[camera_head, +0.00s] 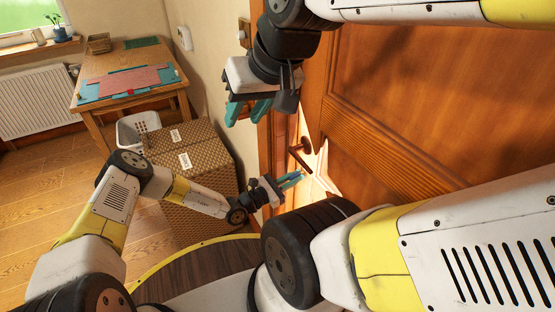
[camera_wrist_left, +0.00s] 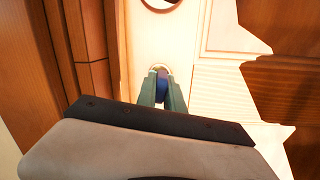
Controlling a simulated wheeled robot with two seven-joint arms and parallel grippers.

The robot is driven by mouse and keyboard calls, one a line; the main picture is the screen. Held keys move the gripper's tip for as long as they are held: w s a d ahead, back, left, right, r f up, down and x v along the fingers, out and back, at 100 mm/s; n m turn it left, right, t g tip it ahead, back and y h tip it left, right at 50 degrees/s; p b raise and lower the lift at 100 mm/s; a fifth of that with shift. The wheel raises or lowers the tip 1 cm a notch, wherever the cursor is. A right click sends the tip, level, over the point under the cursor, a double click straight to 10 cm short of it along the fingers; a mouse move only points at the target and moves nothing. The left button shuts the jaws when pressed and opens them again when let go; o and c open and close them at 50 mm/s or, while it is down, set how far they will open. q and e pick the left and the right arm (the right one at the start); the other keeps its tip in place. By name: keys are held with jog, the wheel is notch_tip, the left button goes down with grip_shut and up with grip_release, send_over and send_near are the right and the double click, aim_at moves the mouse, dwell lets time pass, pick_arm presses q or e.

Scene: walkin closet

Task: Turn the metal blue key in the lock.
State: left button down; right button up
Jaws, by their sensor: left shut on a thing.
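The wooden door (camera_head: 440,70) has a dark lever handle (camera_head: 301,157) on its edge side. My left gripper (camera_head: 302,177) is just below the handle, at the door. In the left wrist view, its two green fingers (camera_wrist_left: 161,95) are shut on the blue key (camera_wrist_left: 161,88), between them at the round lock (camera_wrist_left: 160,67). Most of the key is hidden by the fingers, and its turn angle cannot be told. In the head view the key is too small to make out. My right gripper (camera_head: 248,112) hangs higher, left of the handle, with its teal fingers apart and empty.
A wooden table (camera_head: 150,55) with mats stands by the wall at the back left. Open wooden floor (camera_head: 40,185) lies at the left.

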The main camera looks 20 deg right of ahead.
pick_arm(q)
jog(key=n, duration=0.3)
jog(key=shift+s+t, duration=0.1)
jog(key=shift+t, duration=0.2)
jog(key=c, duration=1.4)
grip_release()
